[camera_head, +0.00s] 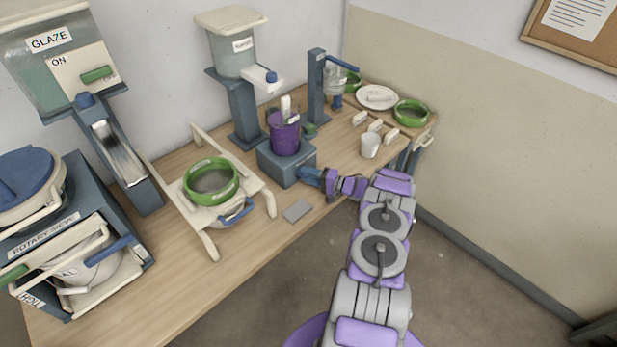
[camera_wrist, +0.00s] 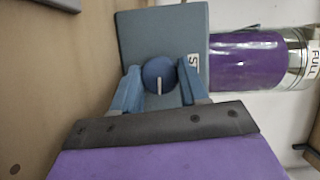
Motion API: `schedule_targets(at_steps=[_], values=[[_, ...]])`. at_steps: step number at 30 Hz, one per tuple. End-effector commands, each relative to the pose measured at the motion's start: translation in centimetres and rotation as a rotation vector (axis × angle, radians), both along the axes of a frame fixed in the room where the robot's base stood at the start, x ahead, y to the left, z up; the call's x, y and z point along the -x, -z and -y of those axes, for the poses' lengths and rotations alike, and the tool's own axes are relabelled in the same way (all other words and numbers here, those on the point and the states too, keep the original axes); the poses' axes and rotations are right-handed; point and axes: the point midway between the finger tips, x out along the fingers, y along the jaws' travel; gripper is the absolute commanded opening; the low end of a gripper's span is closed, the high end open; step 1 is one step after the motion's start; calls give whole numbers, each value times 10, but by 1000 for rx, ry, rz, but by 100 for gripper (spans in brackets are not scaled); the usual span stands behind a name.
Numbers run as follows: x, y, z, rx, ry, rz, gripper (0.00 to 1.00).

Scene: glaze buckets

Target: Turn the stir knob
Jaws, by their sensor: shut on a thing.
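The stir knob is a round dark-blue knob (camera_wrist: 158,74) with a white pointer line, on the front of a blue-grey stirrer base (camera_wrist: 135,32). In the wrist view the line points toward my gripper. My gripper (camera_wrist: 162,84) has its two blue fingers on either side of the knob, shut on it. A label beginning with "S" sits beside the knob, partly hidden by a finger. In the head view the base (camera_head: 287,168) carries a purple-filled clear container (camera_head: 284,135), and my gripper (camera_head: 308,176) meets its front; the knob is hidden there.
A wooden stand with a green-rimmed sieve (camera_head: 211,182) is left of the base. A grey flat piece (camera_head: 297,211) lies near the table edge. A white cup (camera_head: 370,145) and several white blocks stand to the right. A glaze dispenser (camera_head: 65,60) is at the far left.

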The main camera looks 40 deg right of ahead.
Motion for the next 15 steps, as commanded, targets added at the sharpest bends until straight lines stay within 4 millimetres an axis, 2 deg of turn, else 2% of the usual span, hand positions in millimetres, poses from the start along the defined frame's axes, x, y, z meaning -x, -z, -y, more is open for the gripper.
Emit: schedule_targets(at_steps=[10, 11, 15], values=[[1, 2, 4, 0, 11, -5, 13], [1, 2, 4, 0, 11, -5, 45], [1, 1, 3, -1, 8, -3, 59]])
